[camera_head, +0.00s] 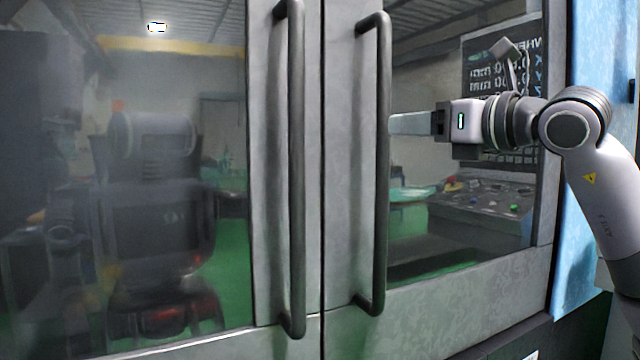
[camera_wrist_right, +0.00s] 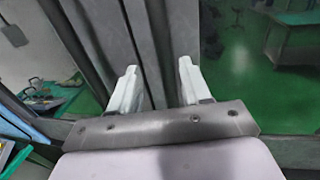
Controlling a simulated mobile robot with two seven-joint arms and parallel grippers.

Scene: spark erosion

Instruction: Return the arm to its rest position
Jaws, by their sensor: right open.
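My right arm comes in from the right in the head view. Its gripper (camera_head: 405,124) points left, level with the upper part of the right door handle (camera_head: 380,200), a dark vertical bar. The pale fingertips end at the handle's right edge in the picture; I cannot tell whether they touch it. In the right wrist view the two fingers of the right gripper (camera_wrist_right: 158,85) stand apart, with grey vertical door parts beyond them. Nothing is clearly held. My left gripper is not in view.
The machine's two glazed doors are closed or nearly so, with a left handle (camera_head: 293,170) beside the right one. A control panel (camera_head: 485,205) shows in the right glass. A blue machine side (camera_head: 585,230) stands at right. The left glass shows a dim robot reflection.

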